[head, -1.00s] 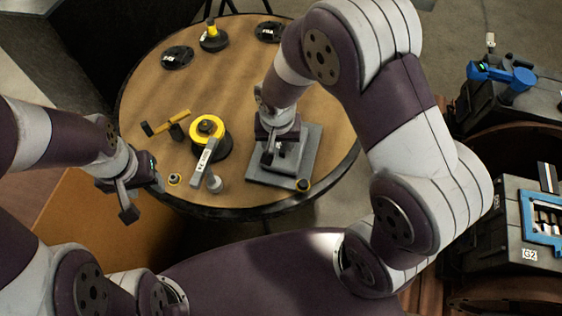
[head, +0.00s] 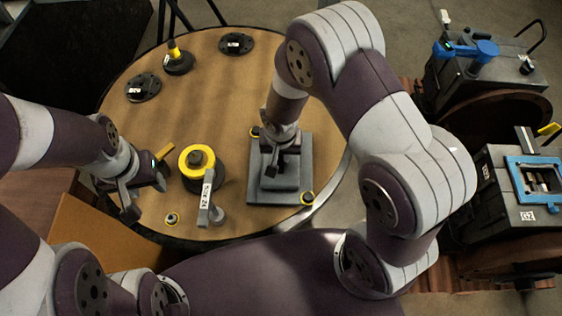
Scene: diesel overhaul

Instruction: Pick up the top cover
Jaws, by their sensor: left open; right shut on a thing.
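The top cover appears to be the grey, square, stepped plate (head: 295,184) at the right front of the round table in the head view. My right gripper (head: 271,168) reaches down over its middle and is shut on its raised centre part, which the fingers partly hide. I cannot tell whether the plate touches the table or hangs just above it. My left gripper (head: 140,196) is open and empty at the table's left edge, beside a yellow-handled tool (head: 165,155) that it partly hides.
On the round table (head: 215,80) stand a yellow-and-black cylinder (head: 197,160), a grey labelled tool (head: 206,200), black discs (head: 143,88) and small yellow-black rings (head: 307,198). Dark engine blocks (head: 510,190) with blue parts stand at the right. The table's middle back is clear.

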